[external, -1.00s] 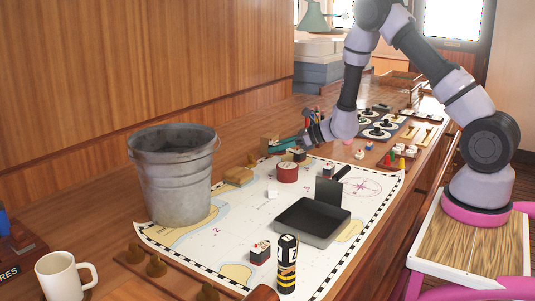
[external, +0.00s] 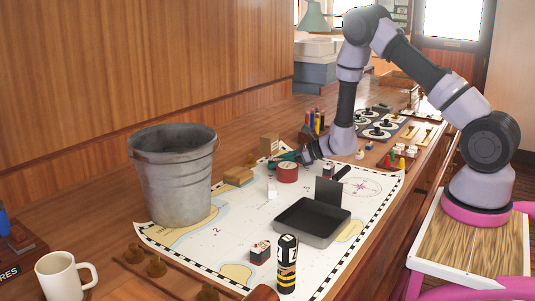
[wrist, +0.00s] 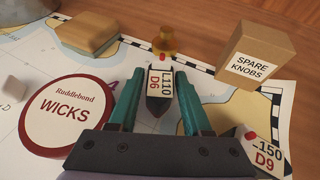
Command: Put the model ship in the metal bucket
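A small model ship (wrist: 159,85) with a dark hull, a red spot and a white top marked L110 D6 lies on the chart in the wrist view. My gripper (wrist: 160,95) is open, with a teal finger on each side of the ship and gaps between. In the external view my gripper (external: 287,158) is low over the chart's far end, and the ship there is hard to make out. The grey metal bucket (external: 172,180) stands upright at the left of the chart. Its base edge (wrist: 27,8) shows in the wrist view's top left corner.
A red WICKS tin (wrist: 66,118) sits left of my gripper. A SPARE KNOBS box (wrist: 255,60), a brass knob (wrist: 165,40) and another labelled ship (wrist: 255,153) are close by. A black tray (external: 312,222), a striped cylinder (external: 287,262) and a mug (external: 62,277) stand nearer.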

